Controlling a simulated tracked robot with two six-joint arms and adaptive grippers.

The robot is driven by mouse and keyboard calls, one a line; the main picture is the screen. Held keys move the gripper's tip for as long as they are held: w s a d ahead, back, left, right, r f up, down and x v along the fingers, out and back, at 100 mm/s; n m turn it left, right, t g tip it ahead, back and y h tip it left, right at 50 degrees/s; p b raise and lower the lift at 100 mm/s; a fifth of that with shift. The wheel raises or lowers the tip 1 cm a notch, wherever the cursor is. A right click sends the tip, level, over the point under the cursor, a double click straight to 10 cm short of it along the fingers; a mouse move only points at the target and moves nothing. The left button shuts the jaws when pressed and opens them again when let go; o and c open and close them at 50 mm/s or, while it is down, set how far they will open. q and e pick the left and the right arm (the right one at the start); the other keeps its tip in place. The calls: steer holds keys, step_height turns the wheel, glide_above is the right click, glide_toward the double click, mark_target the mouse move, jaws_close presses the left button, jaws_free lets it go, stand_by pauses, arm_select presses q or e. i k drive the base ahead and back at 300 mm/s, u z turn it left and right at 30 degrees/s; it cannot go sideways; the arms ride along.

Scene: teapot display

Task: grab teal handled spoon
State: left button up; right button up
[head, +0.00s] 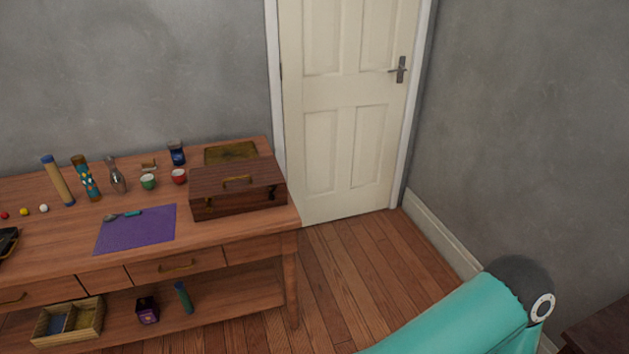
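The teal-handled spoon (132,213) lies near the upper left edge of a purple mat (137,237) on the wooden table. Its teal handle points right and its grey bowl lies to the left. Nothing covers it. Neither of my grippers is in view.
A wooden chest (237,190) stands right of the mat. Behind the mat are a green cup (148,181), a red cup (179,176), a glass decanter (116,176) and a teal-and-amber column (86,178). Small balls lie at left. A lower shelf holds a divided box (67,322).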

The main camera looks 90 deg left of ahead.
mark_target(109, 218)
steer(key=z, duration=0.1)
steer(key=i, duration=0.2)
steer(key=u, duration=2.5)
steer(key=i, duration=0.2)
steer(key=u, duration=2.15)
steer(key=k, duration=0.45)
steer(key=u, duration=0.4)
steer(key=i, duration=1.55)
steer(key=z, duration=0.45)
